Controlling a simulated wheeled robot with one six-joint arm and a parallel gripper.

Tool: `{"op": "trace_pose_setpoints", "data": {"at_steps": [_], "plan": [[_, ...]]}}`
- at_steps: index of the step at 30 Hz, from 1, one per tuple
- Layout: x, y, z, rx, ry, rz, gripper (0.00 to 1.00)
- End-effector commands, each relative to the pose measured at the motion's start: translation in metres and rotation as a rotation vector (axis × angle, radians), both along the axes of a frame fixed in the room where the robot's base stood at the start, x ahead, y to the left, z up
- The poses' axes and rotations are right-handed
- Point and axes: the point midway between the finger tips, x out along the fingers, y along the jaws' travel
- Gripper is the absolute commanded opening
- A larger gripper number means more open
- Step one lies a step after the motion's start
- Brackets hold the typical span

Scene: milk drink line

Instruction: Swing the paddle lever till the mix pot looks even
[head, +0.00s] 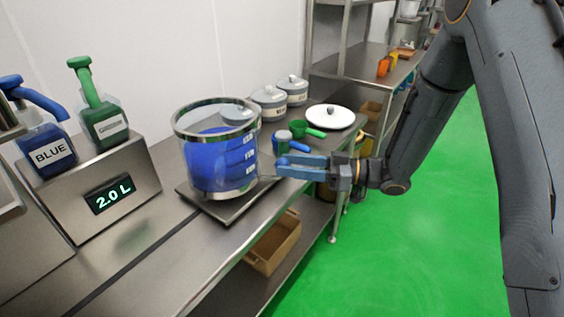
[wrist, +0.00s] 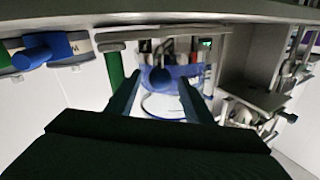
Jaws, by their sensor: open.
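The mix pot (head: 184,150) is a clear vessel with a metal rim and blue contents, standing on a flat metal plate (head: 222,208). The blue looks even from the side; its top surface is hard to judge. My gripper (head: 279,166) is open, its blue fingers just right of the pot and pointing at it. In the wrist view the fingers (wrist: 161,88) frame the pot (wrist: 180,72), with a small dark round end (wrist: 160,78) between them. It may belong to the paddle lever, but I cannot tell; no lever shows clearly in the head view.
A green scoop (head: 312,132) and a blue scoop (head: 297,146) lie behind my gripper. Lidded grey pots (head: 269,101) and a white lid (head: 330,117) stand further back. A display (head: 109,195) reads 2.0 L below the blue and green pump bottles. The front counter is clear.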

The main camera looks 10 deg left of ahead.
Motion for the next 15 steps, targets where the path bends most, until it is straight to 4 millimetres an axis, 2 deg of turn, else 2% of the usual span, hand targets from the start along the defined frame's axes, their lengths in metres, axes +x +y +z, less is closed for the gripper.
{"op": "trace_pose_setpoints", "data": {"at_steps": [3, 6, 15], "plan": [[-0.001, 0.015, 0.001, 0.0, 0.001, 0.002, 0.47], [-0.001, 0.022, 0.0, 0.0, 0.0, 0.001, 0.47], [-0.001, 0.025, 0.0, 0.0, -0.001, -0.002, 0.47]]}}
